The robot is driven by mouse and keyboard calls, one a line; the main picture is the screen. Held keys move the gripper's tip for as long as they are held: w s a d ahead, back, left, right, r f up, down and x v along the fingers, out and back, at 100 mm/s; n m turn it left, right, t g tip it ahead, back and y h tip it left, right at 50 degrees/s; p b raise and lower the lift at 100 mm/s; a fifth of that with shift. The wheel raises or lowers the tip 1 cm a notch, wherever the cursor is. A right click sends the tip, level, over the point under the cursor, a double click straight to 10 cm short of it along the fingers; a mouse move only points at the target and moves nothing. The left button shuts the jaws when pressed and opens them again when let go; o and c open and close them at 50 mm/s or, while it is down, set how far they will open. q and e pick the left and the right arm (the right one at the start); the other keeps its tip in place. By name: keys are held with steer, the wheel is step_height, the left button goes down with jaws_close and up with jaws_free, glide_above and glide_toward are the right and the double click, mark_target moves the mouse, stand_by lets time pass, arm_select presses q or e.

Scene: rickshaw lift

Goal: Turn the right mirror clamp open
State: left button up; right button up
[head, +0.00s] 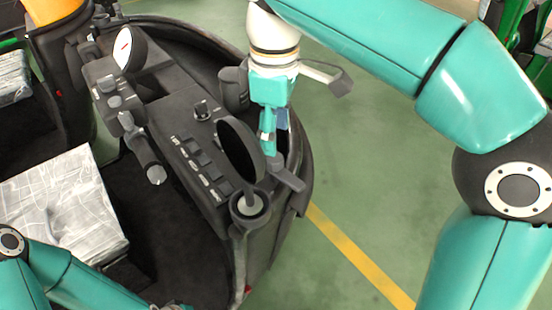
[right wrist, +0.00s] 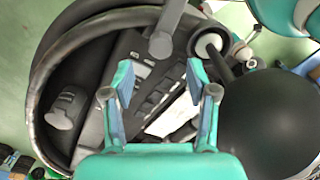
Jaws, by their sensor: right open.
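The right mirror (head: 240,150) is a dark oval on a stem. The stem goes down into a round clamp mount (head: 250,207) on the dashboard's near right corner. A grey clamp lever (head: 288,180) sticks out beside the mount. My right gripper (head: 269,147) points down just above the lever. In the right wrist view its fingers (right wrist: 160,82) are apart and empty, and the lever (right wrist: 164,40) lies just ahead of the gap between the fingertips. I cannot tell whether they touch. The mirror (right wrist: 270,122) is beside the right finger. My left arm shows at the lower left, its gripper out of sight.
A grey cup-like part (head: 234,88) stands behind the gripper. A wrapped box (head: 65,205) lies at left.

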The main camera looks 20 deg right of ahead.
mark_target(275, 158)
step_height(275, 158, down, 6)
steer(key=shift+f+b, duration=0.15)
steer(key=shift+b, duration=0.2)
jaws_close()
steer(key=shift+r+n+p, duration=0.2)
steer(key=shift+n+p, duration=0.6)
steer(key=shift+p, duration=0.05)
steer(key=shift+f+n, duration=0.15)
steer(key=shift+n, duration=0.25)
jaws_free()
